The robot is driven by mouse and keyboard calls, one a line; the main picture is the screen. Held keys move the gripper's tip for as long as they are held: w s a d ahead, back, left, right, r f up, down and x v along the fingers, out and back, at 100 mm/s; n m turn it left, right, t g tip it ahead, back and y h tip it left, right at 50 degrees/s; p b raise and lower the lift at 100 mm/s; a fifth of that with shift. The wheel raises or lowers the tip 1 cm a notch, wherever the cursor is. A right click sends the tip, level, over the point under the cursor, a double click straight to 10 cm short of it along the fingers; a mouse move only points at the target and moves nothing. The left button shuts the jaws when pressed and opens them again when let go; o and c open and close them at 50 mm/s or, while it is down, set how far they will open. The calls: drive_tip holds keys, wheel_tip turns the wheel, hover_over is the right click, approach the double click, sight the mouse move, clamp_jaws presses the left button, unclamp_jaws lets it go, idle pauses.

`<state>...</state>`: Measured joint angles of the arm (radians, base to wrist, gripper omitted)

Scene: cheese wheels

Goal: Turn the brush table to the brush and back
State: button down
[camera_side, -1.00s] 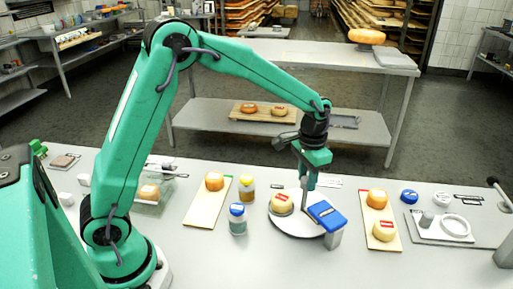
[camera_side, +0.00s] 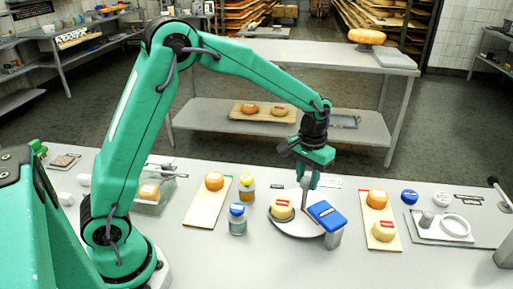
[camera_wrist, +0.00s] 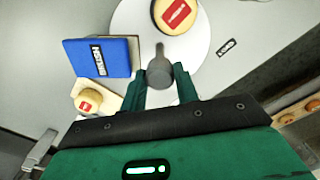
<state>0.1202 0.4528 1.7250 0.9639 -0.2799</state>
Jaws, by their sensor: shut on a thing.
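The brush table is a round white turntable (camera_side: 296,228), and it also shows in the wrist view (camera_wrist: 205,50). A pale yellow cheese wheel with a red label (camera_side: 282,209) lies on its left part; it shows at the top of the wrist view (camera_wrist: 176,14). The blue brush block (camera_side: 324,213) stands on a grey post at the turntable's right edge, and at left in the wrist view (camera_wrist: 103,56). My gripper (camera_side: 306,187) points down at the turntable's far side. Its green fingers (camera_wrist: 160,80) are shut on a grey upright peg (camera_wrist: 159,68) of the turntable.
A board with two cheeses (camera_side: 380,246) lies right of the turntable. Two jars, one blue-lidded (camera_side: 237,220) and one yellow-lidded (camera_side: 247,188), stand to its left, beside another board (camera_side: 205,208). A grey plate with a white ring (camera_side: 440,228) is farther right.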

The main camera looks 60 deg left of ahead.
drive_tip(key=shift+n, duration=11)
drive_tip(key=c, duration=1.1)
unclamp_jaws()
drive_tip(key=shift+o, duration=0.2)
drive_tip(key=shift+r, duration=0.1)
drive_tip(key=shift+r, duration=3.85)
